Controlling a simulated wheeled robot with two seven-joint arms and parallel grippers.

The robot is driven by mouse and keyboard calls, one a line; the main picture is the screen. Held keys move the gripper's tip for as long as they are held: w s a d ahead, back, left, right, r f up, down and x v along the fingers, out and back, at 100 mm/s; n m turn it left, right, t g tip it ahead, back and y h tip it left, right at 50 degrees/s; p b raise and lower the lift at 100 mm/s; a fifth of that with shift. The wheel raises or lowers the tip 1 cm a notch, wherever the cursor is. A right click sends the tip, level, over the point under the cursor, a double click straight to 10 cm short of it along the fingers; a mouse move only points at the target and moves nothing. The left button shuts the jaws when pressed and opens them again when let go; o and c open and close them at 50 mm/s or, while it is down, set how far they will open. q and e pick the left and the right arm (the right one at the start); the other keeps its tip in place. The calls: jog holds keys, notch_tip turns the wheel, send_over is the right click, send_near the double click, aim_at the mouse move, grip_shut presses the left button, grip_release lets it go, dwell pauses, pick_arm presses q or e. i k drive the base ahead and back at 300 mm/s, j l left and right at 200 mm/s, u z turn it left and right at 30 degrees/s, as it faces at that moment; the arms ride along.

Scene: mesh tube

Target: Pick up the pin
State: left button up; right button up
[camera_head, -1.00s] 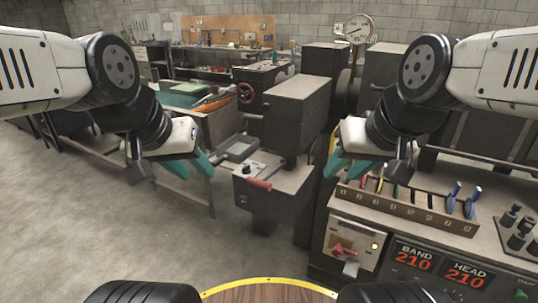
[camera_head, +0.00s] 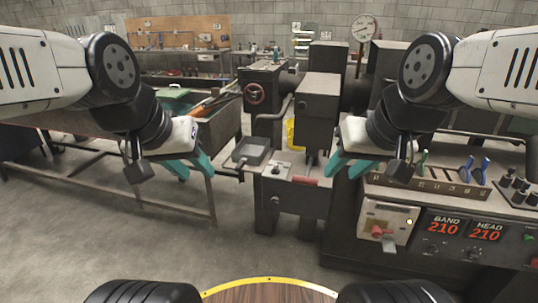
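I cannot make out a pin for certain in the head view. My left gripper (camera_head: 197,175) has teal fingers that stand apart with nothing between them. It hangs in the air left of the dark machine's small tray (camera_head: 251,151). My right gripper (camera_head: 343,175) also has its teal fingers apart and empty. It is in the air in front of the machine's right side, near the control bench. Neither gripper appears to touch anything.
A control panel (camera_head: 462,232) reading BAND 210 and HEAD 210 is at right, below several coloured levers. A long metal table (camera_head: 215,130) is at left. Floor (camera_head: 100,250) is clear at front left.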

aim_at(512, 170)
jog(key=l+z, duration=0.15)
jog(key=z, duration=0.25)
jog(key=l+z, duration=0.1)
jog(key=z, duration=0.25)
jog(key=i+z, duration=0.15)
jog(key=z, duration=0.25)
jog(key=l+z, duration=0.15)
jog(key=z, duration=0.2)
jog(key=i+l, duration=0.7)
jog(key=i, duration=0.2)
jog(key=i+j, duration=0.1)
jog(key=i, duration=0.25)
jog(key=i+j+z, duration=0.15)
jog(key=i, duration=0.15)
